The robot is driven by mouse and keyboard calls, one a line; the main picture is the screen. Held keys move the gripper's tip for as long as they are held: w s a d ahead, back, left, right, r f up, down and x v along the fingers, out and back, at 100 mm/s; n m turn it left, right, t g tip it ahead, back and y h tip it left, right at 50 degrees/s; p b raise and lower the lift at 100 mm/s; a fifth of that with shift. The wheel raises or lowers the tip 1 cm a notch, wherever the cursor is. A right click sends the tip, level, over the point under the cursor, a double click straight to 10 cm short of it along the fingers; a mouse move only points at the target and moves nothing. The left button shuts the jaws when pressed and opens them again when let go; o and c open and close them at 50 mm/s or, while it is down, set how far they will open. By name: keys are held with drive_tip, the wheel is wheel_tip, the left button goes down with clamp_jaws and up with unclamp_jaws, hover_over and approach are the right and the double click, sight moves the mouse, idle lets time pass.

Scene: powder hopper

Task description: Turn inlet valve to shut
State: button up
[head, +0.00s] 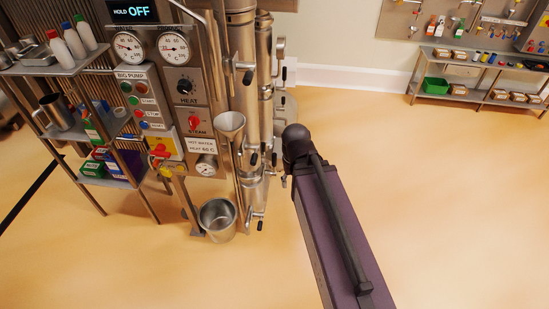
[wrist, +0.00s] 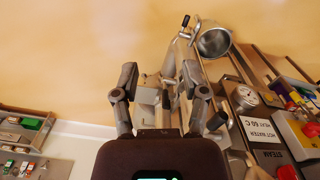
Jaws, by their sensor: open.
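A steel pipe column (head: 253,90) carries several small valves with black-tipped levers, such as one (head: 283,73) high on its right side and one (head: 260,225) at the bottom. I cannot read which is the inlet valve. My gripper (wrist: 159,72) is open, its two dark fingers apart in the wrist view. Steel valve fittings (wrist: 150,97) show between and beyond the fingers; I cannot tell whether they touch. A black lever tip (wrist: 185,21) shows beyond the right finger. In the head view my arm mostly hides the gripper.
A steel bucket (head: 217,218) stands on the floor below a funnel (head: 230,124), left of my arm. The control panel (head: 187,85) and a loaded side shelf (head: 110,180) stand further left. The floor on the right is clear up to a low bench (head: 480,95).

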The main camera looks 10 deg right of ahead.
drive_tip(key=shift+o, duration=0.8)
drive_tip(key=m+b, duration=0.4)
drive_tip(key=b, duration=0.2)
hover_over(274, 154)
wheel_tip(274, 154, down, 6)
drive_tip(key=shift+d+f, duration=0.1)
drive_tip(key=shift+f, duration=0.05)
wheel_tip(274, 154, down, 14)
drive_tip(key=b, duration=1.4)
drive_tip(key=shift+r, duration=0.25)
clamp_jaws()
